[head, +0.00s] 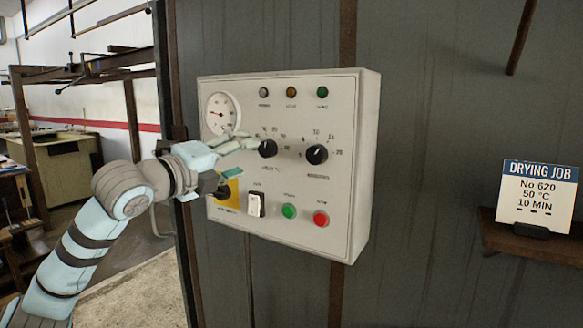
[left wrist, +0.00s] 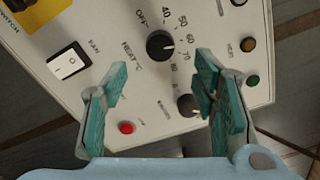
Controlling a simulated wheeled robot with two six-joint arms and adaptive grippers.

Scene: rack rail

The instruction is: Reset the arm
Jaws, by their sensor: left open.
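My left arm comes in from the left, and its gripper (head: 240,160) is in front of the left part of a white control panel (head: 345,230). The gripper is open and empty. In the left wrist view, the two teal fingers (left wrist: 163,100) stand apart with the panel face beyond them. The black heat knob (head: 267,148) is just right of the fingertips in the head view; it also shows in the left wrist view (left wrist: 160,44), above the gap. The minutes knob (left wrist: 190,105) is partly behind the right finger there. My right gripper is not in view.
The panel carries a dial gauge (head: 221,113), a white fan switch (head: 256,204), a green button (head: 289,211), a red button (head: 321,218) and a yellow-backed main switch partly hidden by my gripper. A card (head: 537,193) reading 50 °C, 10 MIN stands on a shelf (head: 540,246).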

